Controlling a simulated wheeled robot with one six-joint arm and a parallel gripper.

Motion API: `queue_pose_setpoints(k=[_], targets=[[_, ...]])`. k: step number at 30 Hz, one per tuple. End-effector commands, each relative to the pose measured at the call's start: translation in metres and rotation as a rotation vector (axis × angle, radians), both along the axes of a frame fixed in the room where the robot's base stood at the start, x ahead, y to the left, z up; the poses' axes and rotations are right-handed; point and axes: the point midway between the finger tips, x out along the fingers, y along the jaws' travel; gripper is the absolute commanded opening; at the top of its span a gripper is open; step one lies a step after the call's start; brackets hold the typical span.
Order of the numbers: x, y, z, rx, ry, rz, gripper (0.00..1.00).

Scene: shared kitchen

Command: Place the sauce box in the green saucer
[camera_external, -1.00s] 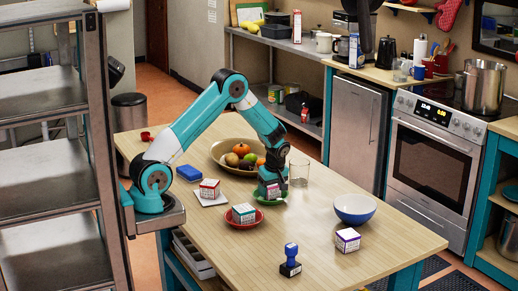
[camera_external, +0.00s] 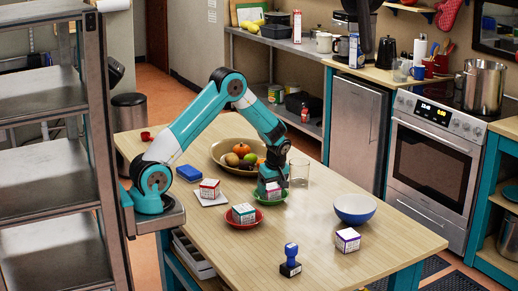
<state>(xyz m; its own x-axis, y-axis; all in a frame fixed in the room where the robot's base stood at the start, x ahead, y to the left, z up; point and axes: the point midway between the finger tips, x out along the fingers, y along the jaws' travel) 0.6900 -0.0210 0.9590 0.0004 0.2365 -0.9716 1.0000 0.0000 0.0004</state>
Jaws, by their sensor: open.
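A small white box with a pinkish label (camera_external: 273,194) sits in the green saucer (camera_external: 284,201). I cannot read its label, so I cannot tell for sure that it is the sauce box. My gripper (camera_external: 272,186) points down directly over this box, with its fingers at the box's upper part. The gripper is open; the fingers and arm partly hide the box and saucer. I cannot tell whether the fingers touch the box.
A red-labelled box (camera_external: 209,188) stands on a white tile, a teal box (camera_external: 244,213) in a red saucer (camera_external: 230,221). A glass (camera_external: 299,172) and fruit bowl (camera_external: 222,160) are close to my gripper. A purple box (camera_external: 347,239), blue bowl (camera_external: 355,208) and stamp (camera_external: 290,262) stand nearer.

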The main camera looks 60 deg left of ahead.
Motion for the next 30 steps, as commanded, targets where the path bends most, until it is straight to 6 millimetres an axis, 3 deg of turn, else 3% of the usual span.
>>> queue_pose_setpoints(k=[9, 16, 19, 23, 27, 30], targets=[[0.001, -0.017, 0.067, 0.0, -0.006, -0.001, 0.73], [-0.001, -0.023, 0.095, 0.0, -0.001, -0.003, 0.73], [-0.013, -0.014, 0.11, 0.005, 0.006, -0.045, 0.73], [-0.064, 0.014, 0.142, 0.028, 0.042, -0.209, 0.73], [-0.148, 0.046, 0.172, 0.065, 0.114, -0.467, 0.73], [-0.206, 0.059, 0.18, 0.088, 0.174, -0.638, 0.73]])
